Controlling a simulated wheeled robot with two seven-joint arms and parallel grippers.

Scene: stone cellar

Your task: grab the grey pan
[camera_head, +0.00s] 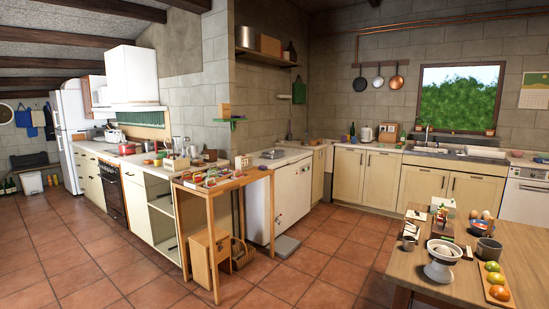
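Three pans hang from a wooden rail (381,64) on the back wall, left of the window. The middle one looks like the grey pan (378,82); it is small and far off. A dark pan (360,84) hangs to its left and a copper pan (397,81) to its right. The grey pan hangs apart from both, above the back counter. Neither of my grippers is in view.
A wooden table (410,270) with bowls, fruit and small items stands at the front right. A tall narrow wooden table (213,189) stands left of centre. Free tiled floor (318,262) lies between them. The back counter (366,146) is below the pans.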

